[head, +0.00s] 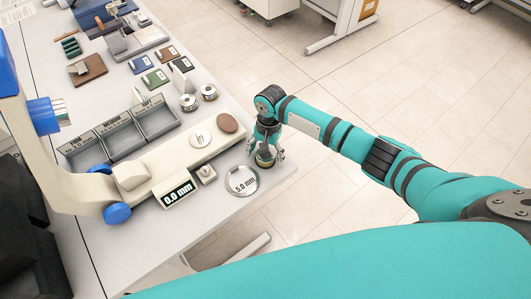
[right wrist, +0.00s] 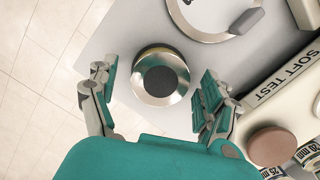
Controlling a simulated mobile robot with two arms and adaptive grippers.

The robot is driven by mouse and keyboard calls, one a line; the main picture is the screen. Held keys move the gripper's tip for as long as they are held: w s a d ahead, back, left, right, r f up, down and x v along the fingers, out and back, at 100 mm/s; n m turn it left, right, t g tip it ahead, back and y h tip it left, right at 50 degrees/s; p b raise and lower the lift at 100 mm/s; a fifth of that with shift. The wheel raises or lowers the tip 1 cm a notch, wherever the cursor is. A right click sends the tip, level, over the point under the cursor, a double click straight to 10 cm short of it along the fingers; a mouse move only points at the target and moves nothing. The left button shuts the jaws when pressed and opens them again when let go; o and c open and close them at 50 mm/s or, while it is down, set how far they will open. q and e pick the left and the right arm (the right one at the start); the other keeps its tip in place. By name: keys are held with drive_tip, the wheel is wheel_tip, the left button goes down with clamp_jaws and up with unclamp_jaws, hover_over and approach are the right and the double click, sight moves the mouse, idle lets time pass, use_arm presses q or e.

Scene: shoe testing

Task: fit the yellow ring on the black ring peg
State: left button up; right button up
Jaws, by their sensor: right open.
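My right gripper (head: 267,152) points down at the table's near right corner. In the right wrist view it is open, with one finger on each side of a round silver piece with a dark grey centre (right wrist: 160,80). No finger clearly touches the piece. My left gripper is not in view.
A silver dish (head: 242,191) stands just left of the gripper. A cream tester base (head: 165,172) lies beyond it, with a brown disc (head: 228,123) on top. Grey trays (head: 122,138) and labelled silver cylinders (head: 188,103) stand behind. The table edge is close on the right.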

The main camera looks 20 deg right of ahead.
wheel_tip(320, 180, up, 12)
drive_tip(key=w+d, duration=0.1)
drive_tip(key=shift+f, duration=0.2)
idle(0.4)
